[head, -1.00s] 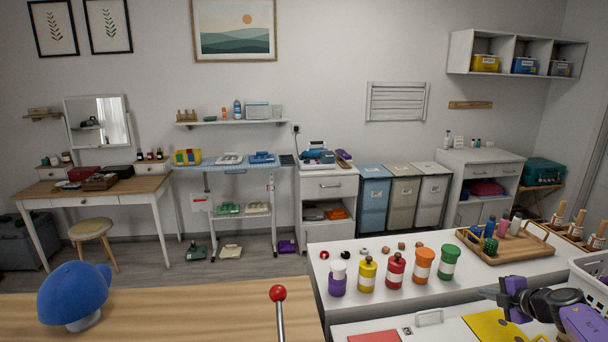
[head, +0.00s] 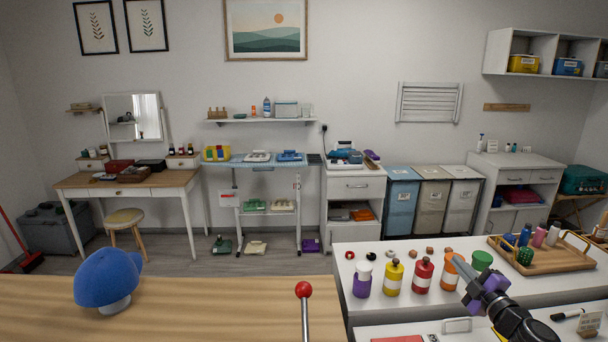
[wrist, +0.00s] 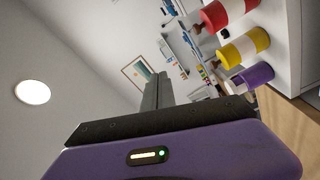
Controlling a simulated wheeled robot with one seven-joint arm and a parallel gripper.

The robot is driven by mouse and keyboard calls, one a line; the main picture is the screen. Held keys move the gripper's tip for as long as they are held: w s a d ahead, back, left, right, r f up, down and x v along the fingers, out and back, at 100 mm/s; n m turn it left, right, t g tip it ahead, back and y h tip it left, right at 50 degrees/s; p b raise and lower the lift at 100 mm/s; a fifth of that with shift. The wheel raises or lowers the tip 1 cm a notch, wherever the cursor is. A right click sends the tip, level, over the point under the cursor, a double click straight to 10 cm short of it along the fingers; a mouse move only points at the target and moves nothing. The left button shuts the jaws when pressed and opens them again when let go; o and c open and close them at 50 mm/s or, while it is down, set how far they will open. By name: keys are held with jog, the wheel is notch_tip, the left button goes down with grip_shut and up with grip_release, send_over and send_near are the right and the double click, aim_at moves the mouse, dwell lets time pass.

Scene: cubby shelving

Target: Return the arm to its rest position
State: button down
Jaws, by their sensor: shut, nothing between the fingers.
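My gripper (head: 459,264) is at the lower right of the head view, with purple parts on a black arm link. Its fingers point up and to the left and overlap the orange bottle (head: 449,272) in the picture. In the wrist view the dark fingers (wrist: 156,92) are together and hold nothing. That view is tilted and shows the red bottle (wrist: 222,14), the yellow bottle (wrist: 244,47) and the purple bottle (wrist: 250,77) to the right of the fingers. I cannot tell how far the gripper is from the bottles.
A blue cap (head: 108,280) on a stand and a red-knobbed lever (head: 303,290) are at the wooden table. Bins (head: 433,201) and a drawer cabinet line the back wall.

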jog(key=s+a+f+m+t+h+b, duration=0.1)
jog(key=s+a+f+m+h, duration=0.15)
jog(key=s+a+m, duration=0.5)
jog(key=s+a+f+m+t+h+b, duration=0.1)
jog(key=s+a+f+m+t, duration=0.2)
jog(key=s+a, duration=0.9)
jog(key=s+a+f+m+g+b, duration=0.1)
jog(key=s+a+m+g+b, duration=0.1)
jog(key=s, duration=1.9)
jog(key=s+a+f+m+g+y+b, duration=0.1)
jog(key=s+g, duration=0.4)
jog(key=s, duration=1.6)
jog(key=shift+s+a+f+m+b, duration=0.2)
jog(key=shift+a+f+m+b, duration=0.5)
jog(key=shift+a, duration=0.45)
